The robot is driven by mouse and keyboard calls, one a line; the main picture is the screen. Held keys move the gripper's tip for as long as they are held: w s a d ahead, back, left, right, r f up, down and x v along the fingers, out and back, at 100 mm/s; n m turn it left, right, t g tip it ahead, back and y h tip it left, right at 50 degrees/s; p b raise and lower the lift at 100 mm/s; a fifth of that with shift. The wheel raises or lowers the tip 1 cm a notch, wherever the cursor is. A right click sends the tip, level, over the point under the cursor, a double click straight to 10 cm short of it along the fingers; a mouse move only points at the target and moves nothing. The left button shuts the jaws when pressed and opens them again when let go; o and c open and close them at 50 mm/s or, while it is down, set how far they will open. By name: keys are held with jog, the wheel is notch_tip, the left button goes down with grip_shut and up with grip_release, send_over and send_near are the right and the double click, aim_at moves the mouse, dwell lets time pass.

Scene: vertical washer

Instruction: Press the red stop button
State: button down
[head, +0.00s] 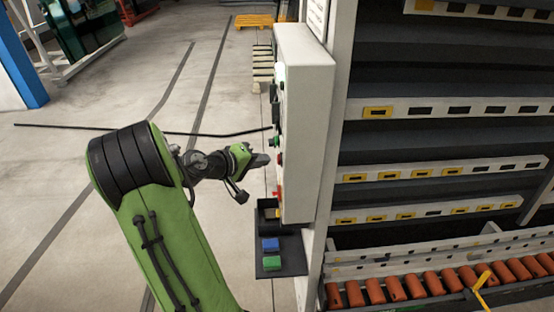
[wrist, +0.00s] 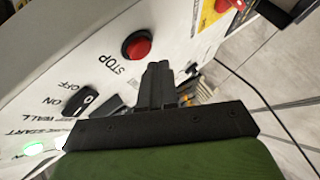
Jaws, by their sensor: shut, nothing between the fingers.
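The red stop button (wrist: 137,46) is a round red dome on the white control panel, with the word STOP beside it in the wrist view. In the head view the panel is seen nearly edge-on, and a small red button (head: 280,159) shows on its left face. My gripper (head: 262,160) is in front of that face, close to the red button. In the wrist view my gripper (wrist: 157,72) is shut and empty, its fingertips just below and right of the stop button. I cannot tell whether they touch the panel.
The white control box (head: 308,110) is fixed to a shelf rack (head: 440,145). An on/off switch (wrist: 80,102) and a lit green button (wrist: 36,148) share the panel. A dark tray (head: 292,256) with blue and green blocks sits below. The floor to the left is mostly free.

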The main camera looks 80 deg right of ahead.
jog(key=shift+s+d, duration=0.1)
jog(key=shift+s, duration=0.35)
jog(key=shift+s+d, duration=0.1)
jog(key=shift+s, duration=0.4)
dwell(0.7)
jog(key=shift+w, duration=0.1)
jog(key=shift+w+a, duration=0.2)
jog(key=shift+w, duration=0.6)
jog(key=shift+w+a, duration=0.2)
jog(key=shift+w, duration=0.6)
jog(key=shift+w+a, duration=0.15)
jog(key=shift+w, duration=0.7)
jog(key=shift+w+a, duration=0.2)
jog(key=shift+w, duration=0.6)
